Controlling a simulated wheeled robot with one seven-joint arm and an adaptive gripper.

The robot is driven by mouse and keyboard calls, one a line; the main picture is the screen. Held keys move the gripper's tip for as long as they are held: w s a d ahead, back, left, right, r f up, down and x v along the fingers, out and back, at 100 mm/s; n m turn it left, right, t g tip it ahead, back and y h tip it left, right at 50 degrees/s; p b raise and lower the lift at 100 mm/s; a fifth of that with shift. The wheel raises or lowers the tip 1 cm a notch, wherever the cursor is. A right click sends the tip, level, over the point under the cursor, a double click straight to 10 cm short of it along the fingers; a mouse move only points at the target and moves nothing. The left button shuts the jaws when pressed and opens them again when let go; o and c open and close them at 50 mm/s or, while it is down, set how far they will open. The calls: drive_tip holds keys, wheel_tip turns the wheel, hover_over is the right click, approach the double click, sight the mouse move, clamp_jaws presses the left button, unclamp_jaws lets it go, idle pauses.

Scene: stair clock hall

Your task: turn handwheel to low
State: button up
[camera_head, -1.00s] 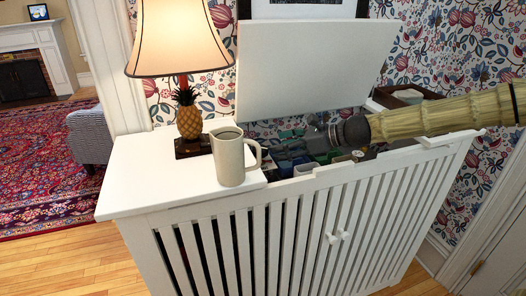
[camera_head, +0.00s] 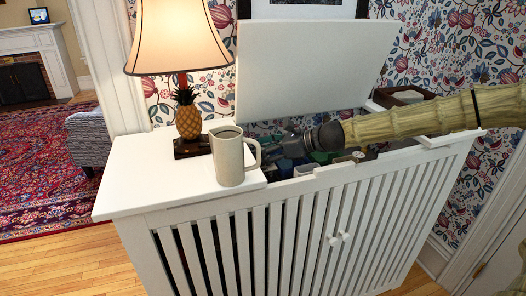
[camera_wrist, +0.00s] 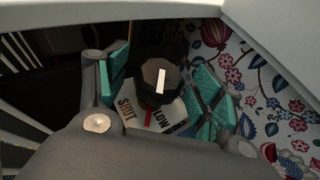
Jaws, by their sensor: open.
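The handwheel (camera_wrist: 152,88) shows in the wrist view as a dark, faceted knob with a white bar on its face. Under it is a pale plate (camera_wrist: 135,116) lettered SHUT and LOW, with a red mark between the words. My gripper (camera_wrist: 161,82) is open, its teal finger pads on either side of the knob; I cannot tell whether they touch it. In the head view, my gripper (camera_head: 274,150) is low in the cabinet's opening, and the handwheel cannot be made out there.
The white slatted cabinet (camera_head: 255,245) has its lid (camera_head: 310,65) raised behind my arm. A pitcher (camera_head: 228,158) and a pineapple lamp (camera_head: 188,120) stand on its left top. A brown box (camera_head: 405,95) sits at the back right. Cabinet walls closely surround the gripper.

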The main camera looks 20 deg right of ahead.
drive_tip(key=c, duration=1.1)
drive_tip(key=shift+o, duration=0.2)
drive_tip(key=shift+r, duration=0.1)
drive_tip(key=shift+r+n+g+p, duration=0.1)
drive_tip(key=shift+n+g+p, duration=0.2)
drive_tip(key=shift+p, duration=0.4)
drive_tip(key=shift+p, duration=0.4)
drive_tip(key=n+g+y+p, duration=0.1)
drive_tip(key=g+p, duration=0.1)
drive_tip(key=p, duration=0.1)
drive_tip(key=shift+w+r+n, duration=0.1)
drive_tip(key=shift+w+n, duration=0.05)
drive_tip(key=shift+n, duration=0.25)
drive_tip(key=n+g+y+p, duration=0.1)
drive_tip(key=n+g+p, duration=0.1)
drive_tip(key=shift+w+n+g+p, duration=0.1)
drive_tip(key=shift+n+g+p, duration=0.2)
drive_tip(key=shift+g+p, duration=0.1)
drive_tip(key=shift+f+n+g+p, duration=0.2)
drive_tip(key=shift+n+g+p, duration=0.35)
drive_tip(key=shift+n+g, duration=0.65)
drive_tip(key=shift+d+g, duration=0.1)
drive_tip(key=shift+g, duration=0.2)
